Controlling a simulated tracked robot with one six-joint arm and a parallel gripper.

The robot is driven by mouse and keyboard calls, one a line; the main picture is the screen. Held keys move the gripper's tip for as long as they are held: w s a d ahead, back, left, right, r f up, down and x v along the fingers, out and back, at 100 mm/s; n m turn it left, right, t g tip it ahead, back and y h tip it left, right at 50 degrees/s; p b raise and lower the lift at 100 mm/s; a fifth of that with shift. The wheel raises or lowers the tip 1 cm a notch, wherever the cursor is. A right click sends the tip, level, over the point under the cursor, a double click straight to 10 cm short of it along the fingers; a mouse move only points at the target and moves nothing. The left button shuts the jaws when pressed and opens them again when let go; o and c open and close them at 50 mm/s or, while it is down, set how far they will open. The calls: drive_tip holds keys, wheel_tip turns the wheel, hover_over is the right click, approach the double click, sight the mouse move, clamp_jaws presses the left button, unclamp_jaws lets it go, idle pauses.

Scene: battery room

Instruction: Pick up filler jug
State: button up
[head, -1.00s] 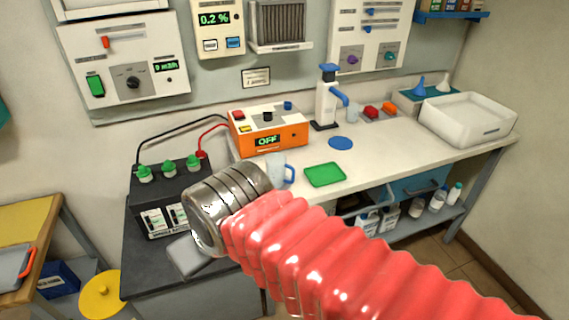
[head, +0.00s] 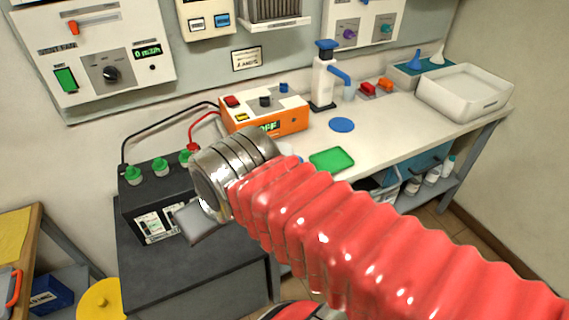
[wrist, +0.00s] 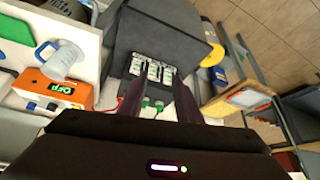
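The filler jug is a translucent pale-blue jug (wrist: 66,62) with a handle, at the left in the wrist view, standing on the white bench beside the orange charger (wrist: 50,91). In the head view my red arm and metal wrist cover nearly all of it, just right of the charger (head: 264,113). My gripper (wrist: 156,86) is open, with its two dark fingers apart and nothing between them. It points toward the black battery (wrist: 152,68), and the jug is off to the left of the fingers, apart from them.
The battery (head: 155,205) with green caps stands on a dark cabinet left of the bench, with red and black cables to the charger. A green tray (head: 332,159), blue disc (head: 341,125), pump bottle (head: 325,80) and white basin (head: 465,92) are on the bench. A yellow table stands left.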

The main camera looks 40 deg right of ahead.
drive_tip(key=shift+o, duration=0.6)
